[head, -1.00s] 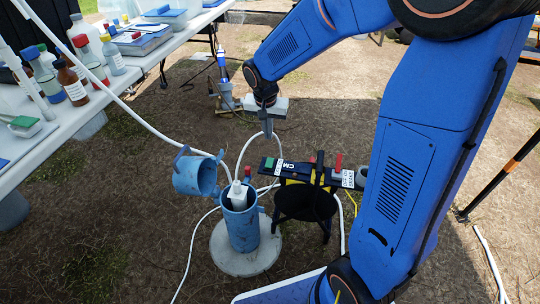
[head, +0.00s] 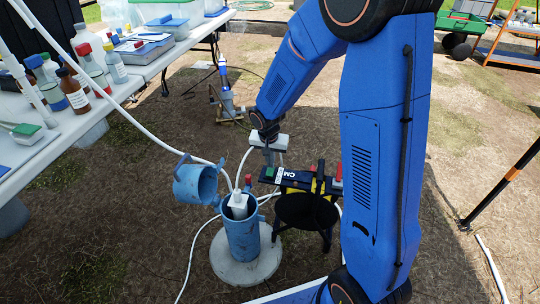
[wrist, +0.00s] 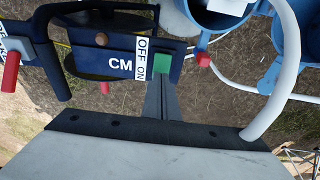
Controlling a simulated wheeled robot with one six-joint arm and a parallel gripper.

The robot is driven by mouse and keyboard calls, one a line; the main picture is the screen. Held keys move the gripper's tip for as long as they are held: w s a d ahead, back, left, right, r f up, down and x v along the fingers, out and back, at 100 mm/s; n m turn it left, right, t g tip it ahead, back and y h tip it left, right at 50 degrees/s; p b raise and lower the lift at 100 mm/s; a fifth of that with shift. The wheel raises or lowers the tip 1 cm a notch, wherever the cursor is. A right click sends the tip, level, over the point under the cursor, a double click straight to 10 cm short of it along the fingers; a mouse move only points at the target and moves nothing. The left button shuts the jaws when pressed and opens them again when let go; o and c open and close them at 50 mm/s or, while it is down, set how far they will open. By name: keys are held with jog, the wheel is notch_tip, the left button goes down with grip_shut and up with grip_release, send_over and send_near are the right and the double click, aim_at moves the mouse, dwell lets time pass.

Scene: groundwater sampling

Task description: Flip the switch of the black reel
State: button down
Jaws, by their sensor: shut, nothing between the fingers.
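A green switch (wrist: 162,60) sits at the panel's end beside a white OFF/ON label (wrist: 141,58); the switch also shows in the head view (head: 269,171). My gripper (wrist: 161,84) is shut and empty. Its fingertips are right at the green switch; I cannot tell whether they touch it. In the head view my gripper (head: 268,155) is just above the panel's left end.
A blue well pipe (head: 242,232) with an open cap (head: 195,184) stands left of the reel on a concrete pad. A white hose loops close by. Red handles (wrist: 11,72) project from the panel. A table with bottles (head: 75,92) is at left. Open ground lies around.

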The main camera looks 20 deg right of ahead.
jog(key=shift+w+f, duration=0.15)
jog(key=shift+f, duration=0.55)
jog(key=shift+w+d+f+g, duration=0.1)
jog(key=shift+d+f+g, duration=0.15)
jog(key=shift+g, duration=0.15)
jog(key=shift+a, duration=0.1)
jog(key=shift+s+a+f, duration=0.1)
jog(key=shift+s+a, duration=0.1)
jog(key=shift+s, duration=0.25)
jog(key=shift+s+a, duration=0.15)
jog(key=shift+s, duration=0.3)
jog(key=shift+r, duration=0.55)
notch_tip(320, 180, up, 13)
jog(key=s+a, duration=0.1)
